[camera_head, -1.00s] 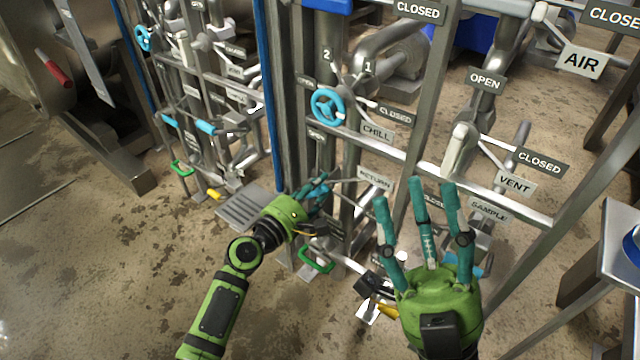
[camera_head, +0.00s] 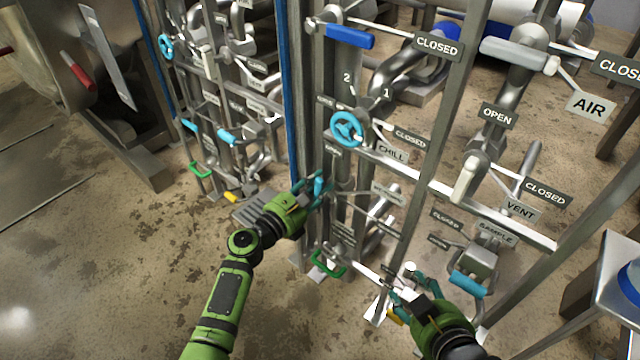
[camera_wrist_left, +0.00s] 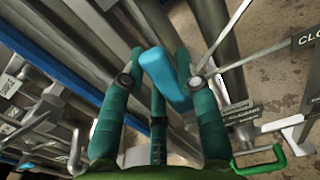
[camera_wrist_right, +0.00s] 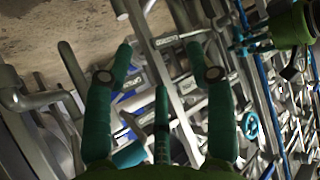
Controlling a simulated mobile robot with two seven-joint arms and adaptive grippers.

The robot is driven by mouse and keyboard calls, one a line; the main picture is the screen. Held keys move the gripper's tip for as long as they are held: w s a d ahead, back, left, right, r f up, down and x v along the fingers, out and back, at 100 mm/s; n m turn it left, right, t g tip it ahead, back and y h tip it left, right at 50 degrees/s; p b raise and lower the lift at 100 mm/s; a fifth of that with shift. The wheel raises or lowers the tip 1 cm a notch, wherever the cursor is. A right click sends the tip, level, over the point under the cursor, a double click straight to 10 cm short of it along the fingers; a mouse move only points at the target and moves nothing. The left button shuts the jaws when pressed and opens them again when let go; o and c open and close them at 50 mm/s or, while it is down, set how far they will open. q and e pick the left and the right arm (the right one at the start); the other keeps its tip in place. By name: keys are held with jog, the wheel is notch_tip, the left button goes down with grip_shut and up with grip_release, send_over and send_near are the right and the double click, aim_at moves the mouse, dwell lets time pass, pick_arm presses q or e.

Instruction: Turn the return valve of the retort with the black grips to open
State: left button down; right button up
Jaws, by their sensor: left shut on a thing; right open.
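The return valve's light blue handle (camera_wrist_left: 168,80) lies between my left gripper's fingers in the left wrist view. In the head view, my left gripper (camera_head: 314,186) is shut on that handle, which is partly hidden by the fingers. The return sign (camera_head: 388,194) hangs to its right, its lettering hard to read now. A closed sign lies near it, but I cannot tell which valve it marks. My right gripper (camera_head: 404,284) is open and empty, low in front of the pipes. Black grips on this retort are not clearly visible.
A light blue chill handwheel (camera_head: 347,129) sits above the left gripper. A green handle (camera_head: 329,265) and a light blue sample handle (camera_head: 467,284) are lower down. An upright steel post (camera_head: 440,140) stands between the valves. A second pipe rack is at left; floor at lower left is clear.

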pick_arm(q)
jog(key=shift+w+a+r+n, duration=0.2)
jog(key=shift+w+a+n, duration=0.15)
jog(key=shift+n, duration=0.25)
pick_arm(e)
jog(key=shift+s+d+f+g+h, duration=0.2)
jog(key=shift+s+d+f+g, duration=0.25)
jog(key=shift+s+f+g, duration=0.35)
jog(key=shift+s+d+f+g+h, duration=0.2)
jog(key=shift+s+d+f+g, duration=0.2)
jog(key=shift+s+f+g, duration=0.35)
jog(key=shift+s, duration=0.1)
pick_arm(q)
jog(key=c, duration=0.9)
grip_release()
jog(key=shift+f, duration=0.15)
jog(key=shift+s, duration=0.15)
jog(key=shift+s+a+f, duration=0.1)
jog(key=shift+s+a, duration=0.15)
jog(key=v, duration=1.1)
jog(key=shift+s, duration=0.1)
